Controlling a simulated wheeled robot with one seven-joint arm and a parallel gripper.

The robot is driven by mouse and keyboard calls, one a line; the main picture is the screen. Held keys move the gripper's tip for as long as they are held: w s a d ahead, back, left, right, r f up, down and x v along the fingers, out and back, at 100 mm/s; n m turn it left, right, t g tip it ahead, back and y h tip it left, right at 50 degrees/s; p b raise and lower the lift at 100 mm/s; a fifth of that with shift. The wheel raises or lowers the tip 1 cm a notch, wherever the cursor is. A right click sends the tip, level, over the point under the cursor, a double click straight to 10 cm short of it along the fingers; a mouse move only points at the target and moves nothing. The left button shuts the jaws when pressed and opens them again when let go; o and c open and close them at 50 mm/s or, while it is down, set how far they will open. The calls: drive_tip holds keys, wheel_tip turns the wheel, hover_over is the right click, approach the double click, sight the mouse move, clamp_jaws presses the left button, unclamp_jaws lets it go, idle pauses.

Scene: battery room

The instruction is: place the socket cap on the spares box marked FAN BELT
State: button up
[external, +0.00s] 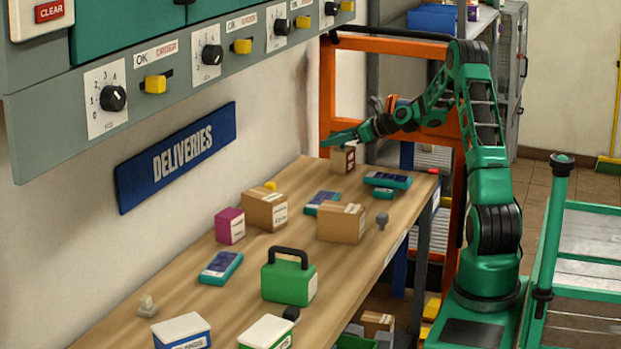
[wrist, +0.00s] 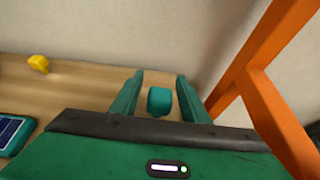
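My gripper (external: 340,137) is at the far end of the workbench, just above a small cardboard box (external: 338,162). The box has a pale label with dark red marking, too small to read. In the wrist view my gripper (wrist: 160,82) has its two green fingers apart. A small rounded teal piece, apparently the socket cap (wrist: 160,100), shows between them with a gap on each side. A tan surface lies under the cap; I cannot tell whether it is box top or bench. The cap is not distinguishable in the external view.
An orange frame (external: 328,90) stands close by at the bench end. A teal device (external: 388,180) lies right of the box, and another (external: 322,203) nearer. Cardboard boxes (external: 341,222), a yellow piece (external: 270,186) and a green case (external: 288,281) occupy the bench (external: 190,280).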

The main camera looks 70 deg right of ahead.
drive_tip(key=v, duration=1.2)
drive_tip(key=s+a+f+n+g, duration=0.1)
drive_tip(key=s+a+n+g, duration=0.15)
drive_tip(key=a+n, duration=0.55)
drive_tip(key=s+a+f+n+g, duration=0.15)
drive_tip(key=a+n+g, duration=0.3)
drive_tip(key=a, duration=0.65)
drive_tip(key=s+a+n+g, duration=0.3)
drive_tip(key=s+a+n, duration=0.5)
drive_tip(key=s, duration=0.5)
drive_tip(key=s+a+n+g, duration=0.3)
drive_tip(key=s+a+n, duration=0.5)
drive_tip(key=s, duration=0.6)
drive_tip(key=shift+s+a+f+n+g, duration=0.3)
drive_tip(key=shift+s+a+f+n, duration=0.1)
drive_tip(key=shift+n, duration=0.15)
drive_tip(key=shift+w, duration=0.2)
